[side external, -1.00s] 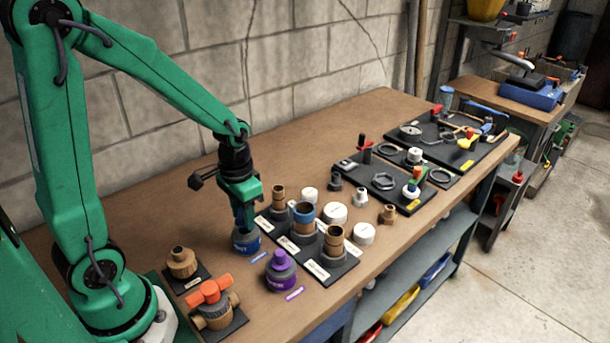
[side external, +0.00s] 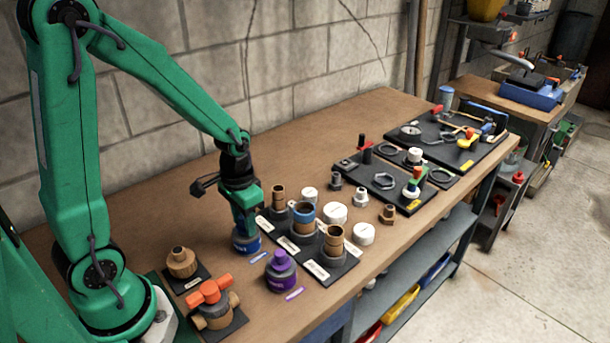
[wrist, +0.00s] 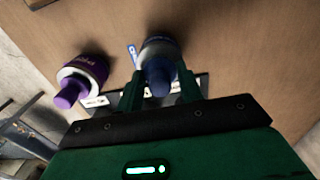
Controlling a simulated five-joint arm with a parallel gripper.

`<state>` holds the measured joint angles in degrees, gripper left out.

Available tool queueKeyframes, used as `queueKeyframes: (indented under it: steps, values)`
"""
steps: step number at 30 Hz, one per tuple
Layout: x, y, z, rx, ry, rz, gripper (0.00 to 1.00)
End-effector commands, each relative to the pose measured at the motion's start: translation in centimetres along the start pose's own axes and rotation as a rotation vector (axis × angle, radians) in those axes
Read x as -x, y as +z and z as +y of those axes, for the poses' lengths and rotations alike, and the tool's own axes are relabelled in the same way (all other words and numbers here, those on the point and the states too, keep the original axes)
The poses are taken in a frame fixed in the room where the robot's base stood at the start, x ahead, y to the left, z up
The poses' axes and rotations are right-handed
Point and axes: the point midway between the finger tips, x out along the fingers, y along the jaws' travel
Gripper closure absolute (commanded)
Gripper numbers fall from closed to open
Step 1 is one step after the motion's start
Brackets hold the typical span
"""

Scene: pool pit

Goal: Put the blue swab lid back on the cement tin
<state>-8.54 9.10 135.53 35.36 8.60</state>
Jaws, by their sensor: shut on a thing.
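The cement tin (side external: 246,243), with a blue label, stands upright on the bench. My gripper (side external: 245,229) points down directly over it. In the wrist view, my gripper (wrist: 159,92) is shut on the blue swab lid (wrist: 159,76), with a finger on each side of its knob. The tin (wrist: 158,47) shows just behind the lid, in line with it. The lid is at the tin's top; I cannot tell whether it is seated or slightly raised. In the side view my fingers hide most of the lid.
A purple tin (side external: 281,272) with its purple lid on stands close by at the front right. A black tray (side external: 335,266) of pipe fittings lies to the right. An orange-handled valve (side external: 213,303) sits in front. The bench behind is clear.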

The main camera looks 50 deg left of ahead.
Motion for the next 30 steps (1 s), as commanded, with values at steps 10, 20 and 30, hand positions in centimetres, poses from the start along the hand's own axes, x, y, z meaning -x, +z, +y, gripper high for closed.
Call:
queueKeyframes:
  steps: [10, 20, 30]
  values:
    - [-0.1, 0.01, 0.0, 0.0, 0.0, 0.0, 0.78]
    - [-0.36, 0.01, 0.0, 0.0, 0.0, 0.0, 0.78]
    - [-0.43, -0.01, 0.0, 0.0, 0.0, 0.0, 0.55]
